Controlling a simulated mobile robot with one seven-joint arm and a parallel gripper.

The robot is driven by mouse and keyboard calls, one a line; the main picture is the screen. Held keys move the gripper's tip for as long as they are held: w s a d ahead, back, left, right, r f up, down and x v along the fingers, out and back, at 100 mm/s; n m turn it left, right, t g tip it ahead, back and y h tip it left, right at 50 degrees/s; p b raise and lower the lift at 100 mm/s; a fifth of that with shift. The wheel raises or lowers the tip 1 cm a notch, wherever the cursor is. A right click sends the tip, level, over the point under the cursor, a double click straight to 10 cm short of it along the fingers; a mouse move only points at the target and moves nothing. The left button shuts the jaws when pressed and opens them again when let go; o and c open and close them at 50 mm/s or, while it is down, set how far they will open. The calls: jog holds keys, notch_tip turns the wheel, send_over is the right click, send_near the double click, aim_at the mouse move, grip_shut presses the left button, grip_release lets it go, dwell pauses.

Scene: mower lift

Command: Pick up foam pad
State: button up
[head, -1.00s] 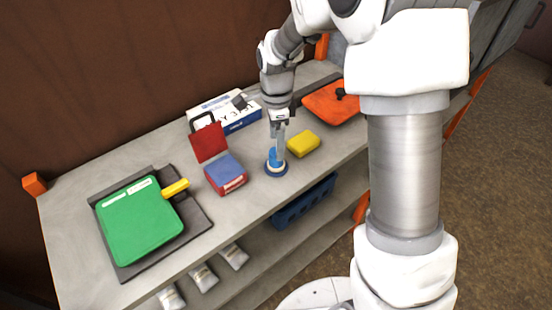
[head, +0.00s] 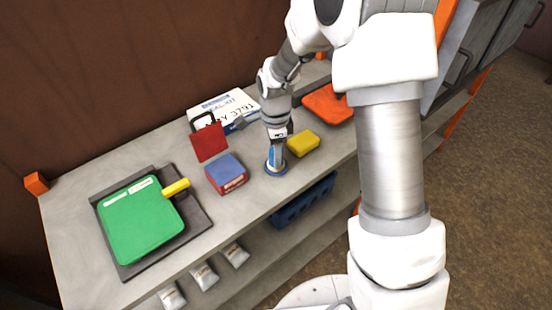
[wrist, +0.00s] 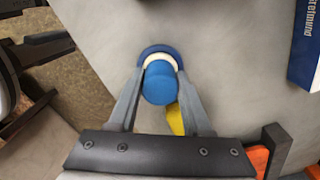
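A blue round piece (head: 274,161), likely the foam pad, stands upright on a round blue-and-white base (head: 276,171) near the front edge of the grey bench. In the wrist view the blue piece (wrist: 160,84) shows between my two fingers, with the white ring and blue rim of its base (wrist: 158,52) beyond it. My gripper (head: 275,157) points down over it, and it also shows in the wrist view (wrist: 161,75). The fingers stand open on either side of the blue piece, very close to it. I cannot tell whether they touch it.
A yellow block (head: 303,143) lies close to the right of my gripper. A red-and-blue box (head: 226,172) stands to the left, with a white box (head: 222,105) behind. A green case (head: 142,221) lies at the left, an orange item (head: 328,103) at the right. A blue crate (head: 304,200) is below.

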grip_shut()
jog(key=shift+r, duration=0.15)
jog(key=shift+r, duration=0.25)
notch_tip(320, 180, up, 4)
jog(key=shift+d+f+b, duration=0.15)
jog(key=shift+b, duration=0.2)
jog(key=s+d+r, duration=0.6)
jog(key=d, duration=0.3)
jog(key=shift+s+d+r+b, duration=0.2)
jog(key=shift+s+r+b, duration=0.05)
jog(key=shift+b, duration=0.2)
grip_release()
jog(key=c, duration=0.5)
